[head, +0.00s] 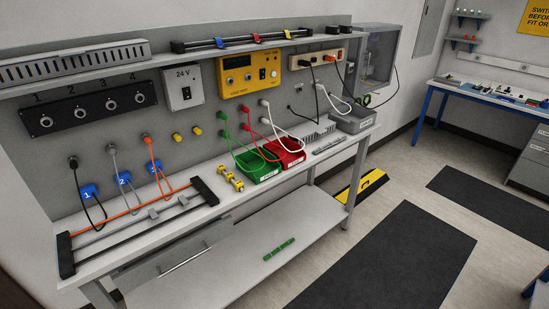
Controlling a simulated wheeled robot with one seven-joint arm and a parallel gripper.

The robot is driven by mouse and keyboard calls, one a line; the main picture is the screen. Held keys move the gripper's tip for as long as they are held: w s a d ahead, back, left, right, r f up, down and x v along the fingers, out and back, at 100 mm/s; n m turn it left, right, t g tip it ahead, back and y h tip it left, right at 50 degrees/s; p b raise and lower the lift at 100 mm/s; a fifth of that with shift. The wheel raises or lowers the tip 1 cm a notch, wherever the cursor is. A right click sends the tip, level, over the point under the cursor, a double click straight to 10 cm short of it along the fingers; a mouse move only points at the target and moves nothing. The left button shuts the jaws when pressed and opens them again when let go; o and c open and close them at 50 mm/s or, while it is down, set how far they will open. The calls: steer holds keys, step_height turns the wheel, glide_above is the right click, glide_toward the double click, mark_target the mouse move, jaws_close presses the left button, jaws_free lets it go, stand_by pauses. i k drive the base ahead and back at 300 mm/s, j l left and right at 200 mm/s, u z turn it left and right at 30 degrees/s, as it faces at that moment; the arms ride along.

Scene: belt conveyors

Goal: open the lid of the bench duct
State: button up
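A short grey slotted duct (312,134) lies on the bench top toward its right end, behind a flat grey slotted strip (329,145). I cannot tell at this size whether the duct's lid is on, or whether the strip is a lid. White cables hang down close behind the duct. A longer grey slotted duct (72,64) lies on the upper shelf at the left. My gripper is not in view.
A red bin (287,153) and a green bin (258,171) stand left of the short duct, and a grey box (353,122) stands right of it. Plugged cables hang from the back panel. Dark mats (390,258) lie on open floor.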

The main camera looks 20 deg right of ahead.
mark_target(307, 129)
steer(key=i+l+z, duration=0.2)
steer(key=i+l, duration=0.4)
steer(key=i+l+z, duration=0.2)
steer(key=i+l, duration=0.45)
steer(key=i+l+z, duration=0.25)
steer(key=i+l, duration=0.25)
steer(key=i, duration=0.2)
